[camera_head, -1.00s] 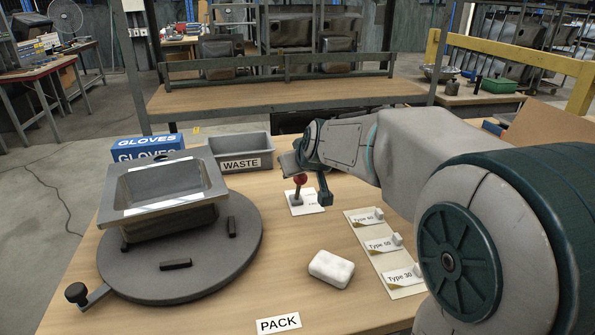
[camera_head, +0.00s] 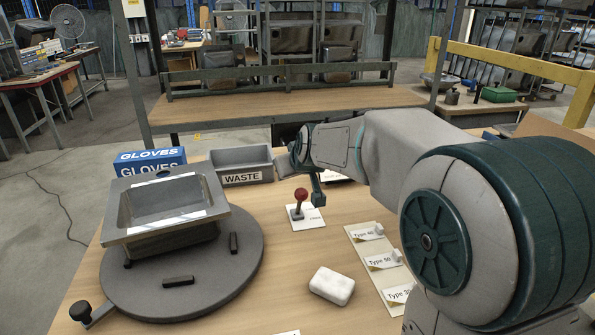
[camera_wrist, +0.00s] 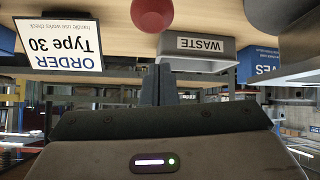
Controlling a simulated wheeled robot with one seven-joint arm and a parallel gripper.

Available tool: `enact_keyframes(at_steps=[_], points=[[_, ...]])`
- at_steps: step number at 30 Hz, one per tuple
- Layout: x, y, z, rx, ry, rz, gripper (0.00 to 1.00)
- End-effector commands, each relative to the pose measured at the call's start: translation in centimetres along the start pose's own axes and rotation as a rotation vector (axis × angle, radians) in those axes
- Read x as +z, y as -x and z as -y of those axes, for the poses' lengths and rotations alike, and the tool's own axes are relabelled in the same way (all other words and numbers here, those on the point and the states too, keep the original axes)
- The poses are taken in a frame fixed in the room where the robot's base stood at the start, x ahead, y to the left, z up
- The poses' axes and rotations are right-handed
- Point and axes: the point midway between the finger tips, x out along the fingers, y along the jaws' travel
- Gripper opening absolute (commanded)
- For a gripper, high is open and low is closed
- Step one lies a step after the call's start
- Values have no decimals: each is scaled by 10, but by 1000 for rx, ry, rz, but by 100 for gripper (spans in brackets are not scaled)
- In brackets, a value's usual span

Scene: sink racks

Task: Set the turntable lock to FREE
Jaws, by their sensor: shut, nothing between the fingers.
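A lever with a red ball knob (camera_head: 301,194) stands on a small white plate (camera_head: 312,219) on the bench; the plate's print is too small to read. The round grey turntable (camera_head: 245,265) carries a grey sink (camera_head: 122,222) and has a black knob (camera_head: 80,311) at its front left edge. My gripper (camera_head: 318,198) is just right of and behind the red ball, apparently apart from it. In the wrist view my fingers (camera_wrist: 167,80) are together and empty, and the red ball (camera_wrist: 152,13) shows at the top edge.
A grey WASTE bin (camera_head: 243,177) and a blue GLOVES box (camera_head: 150,160) stand behind. A white block (camera_head: 332,285) lies in front, left of the strip of Type labels (camera_head: 380,262). An order card reading Type 30 (camera_wrist: 60,45) shows in the wrist view.

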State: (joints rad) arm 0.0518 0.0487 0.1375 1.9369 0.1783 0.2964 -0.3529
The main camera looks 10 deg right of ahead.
Motion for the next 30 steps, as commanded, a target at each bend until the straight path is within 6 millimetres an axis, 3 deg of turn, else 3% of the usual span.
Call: enact_keyframes(at_steps=[12, 23, 30], points=[[4, 75, -1, 5, -4, -4, 0], [8, 106, 1, 1, -7, 10, 0], [29, 150, 3, -7, -63, 142, 0]])
